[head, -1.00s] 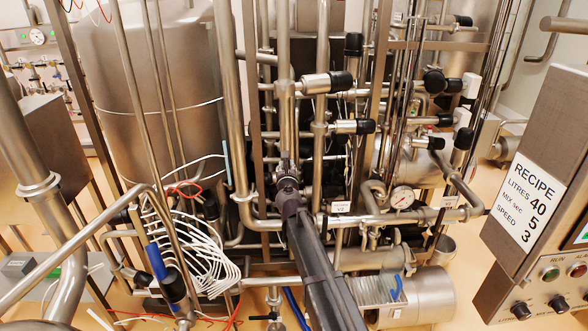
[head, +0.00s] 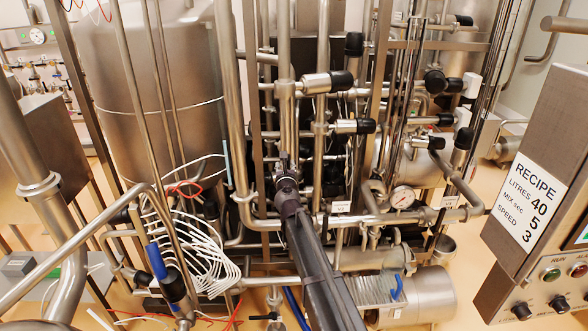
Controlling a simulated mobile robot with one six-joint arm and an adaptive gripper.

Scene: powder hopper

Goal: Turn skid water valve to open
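My gripper (head: 284,160) is at the end of my dark arm, in the middle of the head view. It is small and seen from behind, in front of the steel pipes, and I cannot tell whether its fingers are open or shut or whether they touch anything. A white tag (head: 341,207) hangs on the horizontal pipe just right of my gripper, and a second white tag (head: 449,201) is farther right. Their lettering is too small to read surely. I cannot tell which fitting is the skid water valve; its handle may be hidden behind my gripper.
A pressure gauge (head: 402,197) sits on the pipework at right. A steel motor (head: 428,297) lies low, beside a small blue part (head: 397,287). A control panel with a recipe sign (head: 525,205) stands at far right. Pipes crowd the middle.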

